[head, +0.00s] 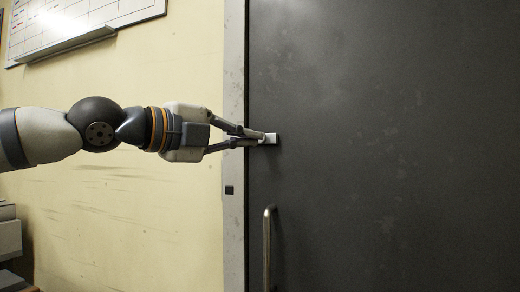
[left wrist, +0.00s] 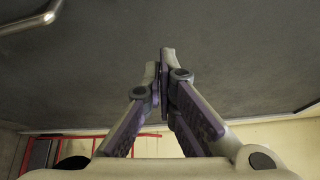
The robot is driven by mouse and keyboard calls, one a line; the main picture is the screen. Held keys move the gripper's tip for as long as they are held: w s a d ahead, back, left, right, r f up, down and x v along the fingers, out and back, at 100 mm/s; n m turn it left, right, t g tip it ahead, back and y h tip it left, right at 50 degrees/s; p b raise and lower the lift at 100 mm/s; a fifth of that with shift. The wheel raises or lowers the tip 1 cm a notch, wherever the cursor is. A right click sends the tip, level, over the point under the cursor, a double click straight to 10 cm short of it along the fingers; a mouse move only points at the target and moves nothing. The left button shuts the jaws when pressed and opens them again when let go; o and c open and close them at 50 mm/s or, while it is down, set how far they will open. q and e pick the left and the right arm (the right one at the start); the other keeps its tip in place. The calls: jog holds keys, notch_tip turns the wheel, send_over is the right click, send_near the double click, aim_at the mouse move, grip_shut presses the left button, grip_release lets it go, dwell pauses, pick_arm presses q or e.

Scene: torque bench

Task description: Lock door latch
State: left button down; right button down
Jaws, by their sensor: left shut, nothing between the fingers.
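The dark grey door (head: 400,150) fills the right of the head view and looks closed against its pale frame (head: 233,80). My left gripper (head: 264,138) reaches in from the left, with its fingertips at the door's left edge, above the handle. Its fingers are shut with nothing between them. A small light block (head: 271,139) shows at the fingertips; I cannot tell whether it is the latch or part of the fingers. In the left wrist view the shut fingers (left wrist: 160,65) point at the dark door surface (left wrist: 235,60), and no latch shows clearly. My right gripper is not in view.
A vertical metal bar handle (head: 267,245) stands out from the door below my gripper; it shows at the top left of the left wrist view (left wrist: 25,20). A whiteboard (head: 80,25) hangs on the yellowish wall. Pale boxes (head: 9,235) stand at the lower left.

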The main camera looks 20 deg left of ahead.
aim_at(266, 142)
pick_arm(q)
jog(key=w, duration=0.6)
jog(key=w+d+b, duration=0.1)
jog(key=w, duration=0.2)
jog(key=shift+w+d+f, duration=0.1)
jog(key=shift+w+f, duration=0.15)
jog(key=shift+f, duration=0.1)
jog(key=shift+r, duration=0.15)
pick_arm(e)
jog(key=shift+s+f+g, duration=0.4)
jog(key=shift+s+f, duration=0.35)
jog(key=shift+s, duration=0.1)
pick_arm(q)
jog(key=shift+s, duration=0.1)
